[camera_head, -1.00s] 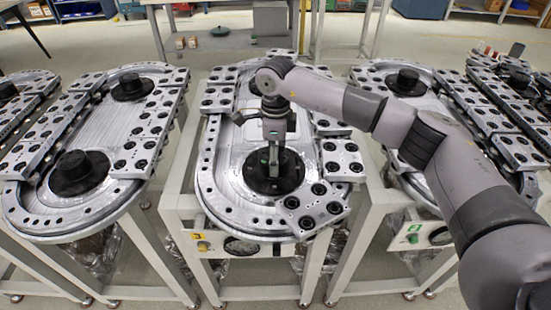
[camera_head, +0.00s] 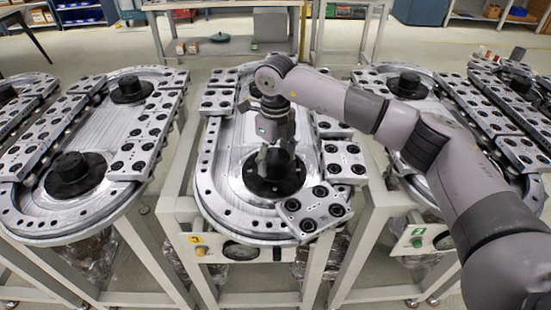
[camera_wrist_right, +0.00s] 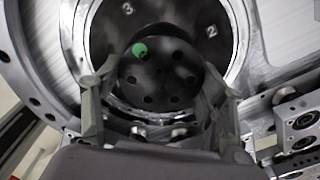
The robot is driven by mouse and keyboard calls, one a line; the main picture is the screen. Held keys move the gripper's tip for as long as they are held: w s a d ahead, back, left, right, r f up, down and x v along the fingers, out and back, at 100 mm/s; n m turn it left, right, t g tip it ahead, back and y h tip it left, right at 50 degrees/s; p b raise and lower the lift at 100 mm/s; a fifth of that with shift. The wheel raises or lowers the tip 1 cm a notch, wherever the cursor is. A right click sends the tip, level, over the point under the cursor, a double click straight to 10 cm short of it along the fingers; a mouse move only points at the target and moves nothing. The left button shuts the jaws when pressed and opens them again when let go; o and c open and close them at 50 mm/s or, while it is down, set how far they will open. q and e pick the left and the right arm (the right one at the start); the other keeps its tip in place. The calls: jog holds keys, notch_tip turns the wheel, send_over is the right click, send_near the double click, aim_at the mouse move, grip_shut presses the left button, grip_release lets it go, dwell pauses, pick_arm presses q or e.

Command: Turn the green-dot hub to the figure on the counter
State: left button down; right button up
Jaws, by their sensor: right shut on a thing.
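The black hub (camera_head: 273,184) sits in the near end of the middle ring track (camera_head: 222,190). In the right wrist view the hub (camera_wrist_right: 165,75) shows a ring of holes and a green dot (camera_wrist_right: 141,49) at its upper left. Pale figures 3 (camera_wrist_right: 128,8) and 2 (camera_wrist_right: 211,31) are on the dark disc around it; the dot is nearer the 3. My right gripper (camera_head: 277,160) reaches down from above, shut on the hub, one finger on each side. The counter is probably the dark oval window (camera_head: 240,251) in the front frame; its figure is unreadable. My left gripper is not in view.
Metal blocks with black holes (camera_head: 312,208) line the track's right side near the hub. Similar tracks stand left (camera_head: 100,200) and right, with gaps between. A bench (camera_head: 228,50) stands behind.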

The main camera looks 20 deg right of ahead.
aim_at(275, 158)
dwell(0.4)
jog(key=o, duration=1.1)
jog(key=shift+o, duration=0.2)
notch_tip(275, 158, up, 12)
